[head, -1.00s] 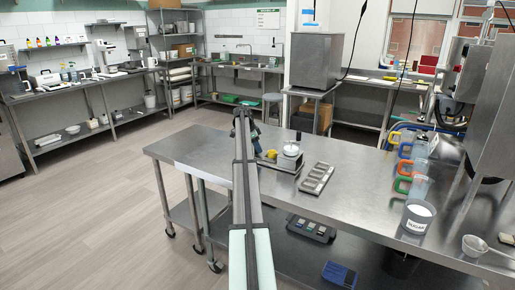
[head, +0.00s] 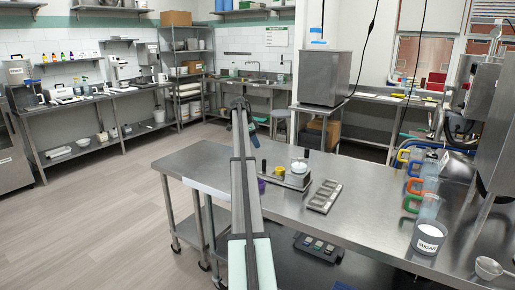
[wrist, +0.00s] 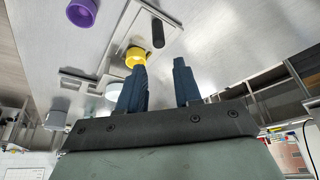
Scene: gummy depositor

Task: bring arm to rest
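My gripper (wrist: 160,88) shows in the wrist view with its two blue fingers apart and nothing between them. In the head view my arm reaches over the left part of the steel table (head: 200,160), and the gripper end (head: 252,135) is mostly hidden behind it. A yellow round piece (wrist: 135,57) shows beyond the left finger in the wrist view. It seems to sit on the metal stand (head: 297,180) with a white cup (head: 299,165).
A metal mold tray (head: 322,196), a sugar container (head: 427,238) and jugs with coloured handles (head: 428,205) stand to the right. Table space at the far left is clear.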

